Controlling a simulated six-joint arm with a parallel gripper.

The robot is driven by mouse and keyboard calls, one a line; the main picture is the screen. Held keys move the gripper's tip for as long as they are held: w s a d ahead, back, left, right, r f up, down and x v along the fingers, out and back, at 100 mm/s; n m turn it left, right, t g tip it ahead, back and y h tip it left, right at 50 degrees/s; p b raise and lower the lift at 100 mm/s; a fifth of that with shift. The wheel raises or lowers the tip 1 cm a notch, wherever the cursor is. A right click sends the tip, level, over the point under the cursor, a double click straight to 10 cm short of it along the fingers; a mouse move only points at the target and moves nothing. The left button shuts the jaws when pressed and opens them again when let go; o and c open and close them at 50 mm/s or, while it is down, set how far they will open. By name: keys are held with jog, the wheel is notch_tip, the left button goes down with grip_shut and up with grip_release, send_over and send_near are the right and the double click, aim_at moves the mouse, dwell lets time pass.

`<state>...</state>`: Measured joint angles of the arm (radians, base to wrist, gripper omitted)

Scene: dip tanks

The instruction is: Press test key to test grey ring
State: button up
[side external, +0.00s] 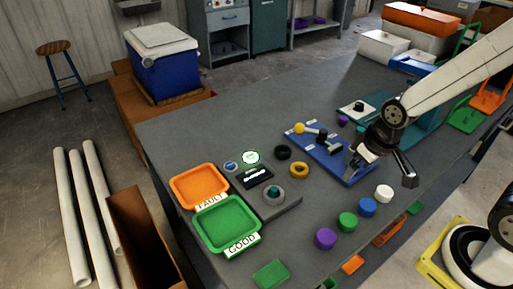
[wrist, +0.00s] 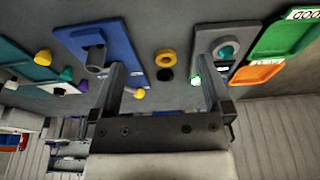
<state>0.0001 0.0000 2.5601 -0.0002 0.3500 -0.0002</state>
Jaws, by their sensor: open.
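The grey ring (side external: 274,197) lies around a teal post on the dark test plate (side external: 291,208), near its front. It also shows around the teal post in the wrist view (wrist: 219,53). Behind it are a dark display (side external: 254,178) with unreadable text, a small blue round button (side external: 231,167) and a bright white-green round disc (side external: 251,157). I cannot tell for sure which of these two is the test key. My gripper (side external: 382,167) is open and empty, above the table to the right, well apart from the plate. Its two fingers also show spread in the wrist view (wrist: 162,75).
A black ring (side external: 283,152) and a yellow ring (side external: 299,170) lie beside the plate. A blue board (side external: 330,155) with a yellow ball and dark post stands near my gripper. Orange (side external: 199,178) and green (side external: 228,202) trays sit left. Several coloured pieces line the front edge.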

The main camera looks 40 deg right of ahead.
grip_shut()
dwell(0.4)
dwell(1.4)
